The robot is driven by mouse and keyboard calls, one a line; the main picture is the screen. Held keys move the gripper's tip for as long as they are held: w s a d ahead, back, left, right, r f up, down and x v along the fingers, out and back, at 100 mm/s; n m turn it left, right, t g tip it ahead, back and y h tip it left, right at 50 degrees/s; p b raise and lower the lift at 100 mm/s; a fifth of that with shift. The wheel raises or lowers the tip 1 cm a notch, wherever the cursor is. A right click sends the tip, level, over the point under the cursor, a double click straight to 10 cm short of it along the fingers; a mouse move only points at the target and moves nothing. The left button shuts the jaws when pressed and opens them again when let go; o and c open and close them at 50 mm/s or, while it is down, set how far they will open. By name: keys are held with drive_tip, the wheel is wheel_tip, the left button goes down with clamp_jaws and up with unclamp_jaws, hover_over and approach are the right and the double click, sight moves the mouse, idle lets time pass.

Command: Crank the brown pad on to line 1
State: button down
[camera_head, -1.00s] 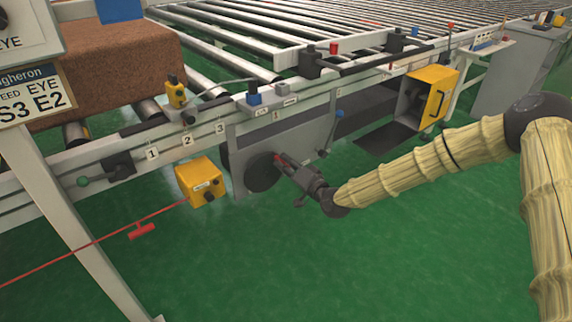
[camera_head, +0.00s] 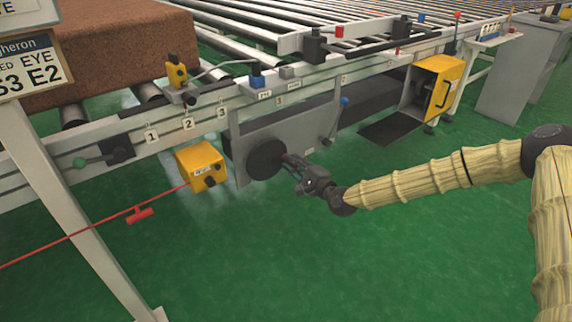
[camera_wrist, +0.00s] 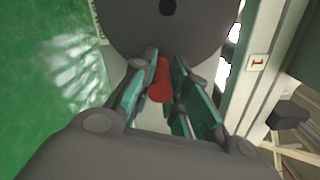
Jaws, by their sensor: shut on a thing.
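The brown pad (camera_head: 110,45) lies on the rollers at the upper left in the head view, a thick speckled block. My gripper (camera_head: 291,164) is at the dark round crank disc (camera_head: 264,161) on the grey housing below the conveyor rail. In the wrist view my gripper (camera_wrist: 160,90) is shut on the red crank handle (camera_wrist: 160,82), which stands between the fingers. The crank disc (camera_wrist: 167,30) fills the top of that view. A plate marked 1 (camera_head: 279,100) is on the rail above the housing; it also shows in the wrist view (camera_wrist: 258,62). The pad's left end is out of view.
Number plates 1, 2 and 3 (camera_head: 188,124) line the rail at the left. A yellow box (camera_head: 203,166) hangs left of the disc, with a red pull cord (camera_head: 100,229). An open yellow cabinet (camera_head: 443,84) stands right. The green floor (camera_head: 330,260) in front is clear.

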sight(278, 169)
drive_tip(key=m+b, duration=0.1)
drive_tip(key=f+m+b, duration=0.2)
drive_tip(key=shift+a+m, duration=0.25)
drive_tip(key=shift+m, duration=0.15)
drive_tip(key=f+m+b, duration=0.1)
drive_tip(key=m+b, duration=0.1)
drive_tip(key=s+a+f+m+b, duration=0.1)
drive_tip(key=m+b, duration=0.1)
drive_tip(key=shift+a+m, duration=0.1)
drive_tip(key=shift+m, duration=0.3)
drive_tip(key=shift+s+a+f+m+b, duration=0.25)
drive_tip(key=shift+a+m+b, duration=0.1)
drive_tip(key=shift+m+b, duration=0.35)
drive_tip(key=shift+r, duration=0.1)
drive_tip(key=c, duration=1.5)
unclamp_jaws()
drive_tip(key=shift+d, duration=0.1)
